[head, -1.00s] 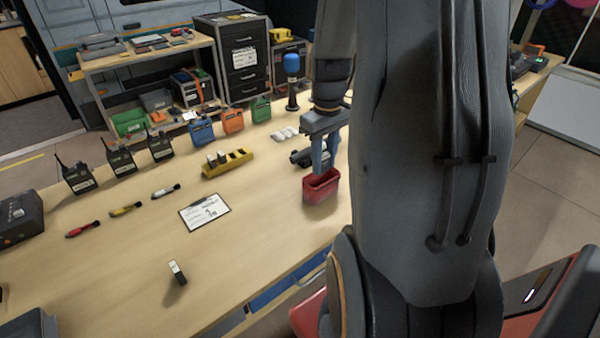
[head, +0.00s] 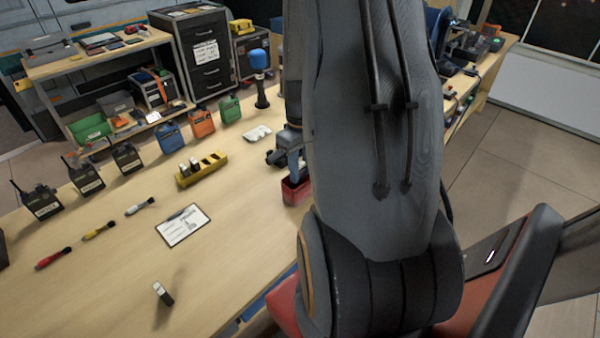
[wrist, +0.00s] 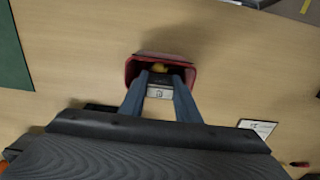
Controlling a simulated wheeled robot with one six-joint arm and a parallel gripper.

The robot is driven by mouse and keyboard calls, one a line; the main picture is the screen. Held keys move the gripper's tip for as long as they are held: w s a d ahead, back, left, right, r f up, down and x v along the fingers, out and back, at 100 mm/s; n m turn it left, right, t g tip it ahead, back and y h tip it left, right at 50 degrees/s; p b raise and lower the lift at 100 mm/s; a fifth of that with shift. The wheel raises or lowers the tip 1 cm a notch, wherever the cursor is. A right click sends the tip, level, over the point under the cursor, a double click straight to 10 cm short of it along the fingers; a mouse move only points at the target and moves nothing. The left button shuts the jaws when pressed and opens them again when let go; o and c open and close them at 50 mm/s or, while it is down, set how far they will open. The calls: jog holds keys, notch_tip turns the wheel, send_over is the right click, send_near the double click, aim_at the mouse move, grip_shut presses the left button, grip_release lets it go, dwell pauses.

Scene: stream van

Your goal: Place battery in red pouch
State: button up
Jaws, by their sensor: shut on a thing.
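The red pouch (head: 295,190) stands open-topped on the wooden table, partly hidden behind my arm in the head view. It also shows in the wrist view (wrist: 189,76), with something small and yellow inside. My gripper (wrist: 160,88) points down at the pouch's mouth, its fingers overlapping the near side of the opening. It is shut on a small dark and pale battery (wrist: 159,93); how deep this sits in the pouch I cannot tell. Another battery (head: 163,293) stands alone near the table's front. Light-topped batteries (head: 194,163) sit in the yellow charger (head: 212,172).
A clipboard (head: 183,226) lies left of the pouch. Several radios and coloured markers are farther left. Blue, orange and green containers (head: 202,123) and a blue-topped device (head: 260,75) stand behind. The table between clipboard and lone battery is clear.

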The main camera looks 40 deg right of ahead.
aim_at(300, 165)
jog(key=shift+f, duration=0.85)
jog(key=shift+f, duration=0.4)
jog(key=o, duration=1)
jog(key=shift+o, duration=0.2)
jog(key=shift+r, duration=0.1)
notch_tip(300, 165, up, 13)
jog(key=shift+f+b, duration=0.2)
jog(key=shift+b, duration=1.05)
jog(key=s+a+f+t, duration=0.1)
jog(key=s+a, duration=0.1)
jog(key=a, duration=2.2)
jog(key=shift+s+a+m, duration=0.25)
jog(key=shift+s+m, duration=0.05)
jog(key=shift+m, duration=0.1)
